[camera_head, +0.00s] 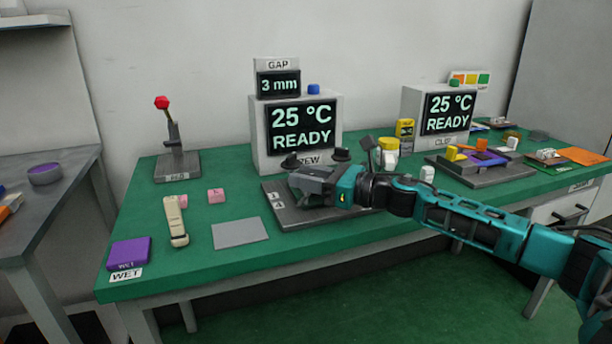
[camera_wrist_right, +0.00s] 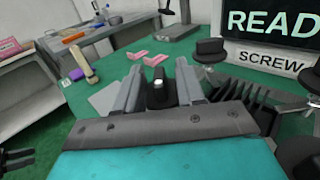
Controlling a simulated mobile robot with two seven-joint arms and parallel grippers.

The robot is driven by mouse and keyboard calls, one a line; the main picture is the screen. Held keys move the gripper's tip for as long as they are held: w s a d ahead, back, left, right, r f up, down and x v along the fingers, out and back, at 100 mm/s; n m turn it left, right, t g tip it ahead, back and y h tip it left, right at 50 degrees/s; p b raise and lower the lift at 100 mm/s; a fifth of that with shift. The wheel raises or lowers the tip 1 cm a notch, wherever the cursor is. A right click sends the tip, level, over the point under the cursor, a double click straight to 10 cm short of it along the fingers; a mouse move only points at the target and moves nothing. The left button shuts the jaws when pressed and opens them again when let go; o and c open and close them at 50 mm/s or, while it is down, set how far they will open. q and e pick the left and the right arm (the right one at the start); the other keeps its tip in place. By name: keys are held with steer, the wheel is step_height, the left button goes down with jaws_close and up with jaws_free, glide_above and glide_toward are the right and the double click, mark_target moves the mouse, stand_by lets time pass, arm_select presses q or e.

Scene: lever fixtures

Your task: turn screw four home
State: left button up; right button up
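My right gripper (camera_head: 300,183) is low over the dark plate (camera_head: 282,213) in front of the middle display box. In the right wrist view its two grey fingers (camera_wrist_right: 159,75) stand apart, one on each side of a dark knob (camera_wrist_right: 159,95) with a pale spot on top. I cannot tell whether they press on it. Other black knobs show behind the gripper (camera_head: 291,160) (camera_head: 341,155) and in the wrist view (camera_wrist_right: 210,50). The gripper hides part of the plate. I cannot read which screw is number four. My left gripper does not show in the head view.
The display box (camera_head: 303,128) reads 25 °C READY, with a 3 mm gap readout above. A red-tipped lever (camera_head: 174,145) stands left. Pink blocks (camera_head: 216,196), a beige tool (camera_head: 175,222) and a grey sheet (camera_head: 240,233) lie left of the plate. Yellow-capped containers (camera_head: 389,150) stand right.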

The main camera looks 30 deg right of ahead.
steer(key=shift+w+a, duration=0.1)
steer(key=shift+w, duration=0.1)
steer(key=shift+c, duration=0.2)
jaws_close()
